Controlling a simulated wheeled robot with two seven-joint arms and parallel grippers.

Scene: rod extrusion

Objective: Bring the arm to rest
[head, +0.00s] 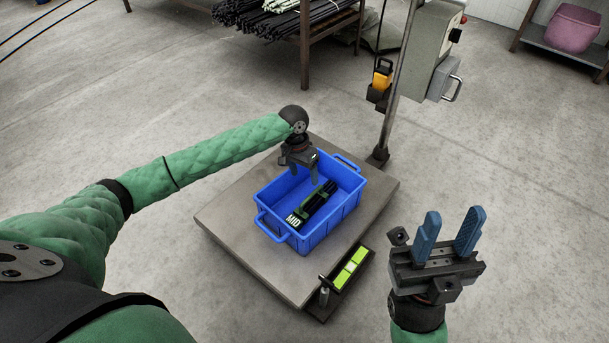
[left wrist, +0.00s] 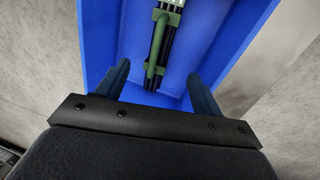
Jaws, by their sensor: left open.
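My left gripper (head: 304,174) is over the far left part of a blue crate (head: 330,235), with its fingers pointing down and apart. In the left wrist view its two blue fingers (left wrist: 160,90) are spread with nothing between them, and the blue crate (left wrist: 225,40) lies below. A bundle of black rods (head: 318,203) with green holders and a "MID" label lies in the crate; it also shows in the left wrist view (left wrist: 160,45), apart from the fingers. My right gripper (head: 449,235) is raised at the lower right, its blue fingers apart and empty.
The crate stands on a grey platform (head: 230,215) with a post (head: 395,90) at its far right corner. A small box with yellow-green panels (head: 349,269) is at the platform's near right edge. A rack of dark rods (head: 280,20) stands behind. Open floor surrounds the platform.

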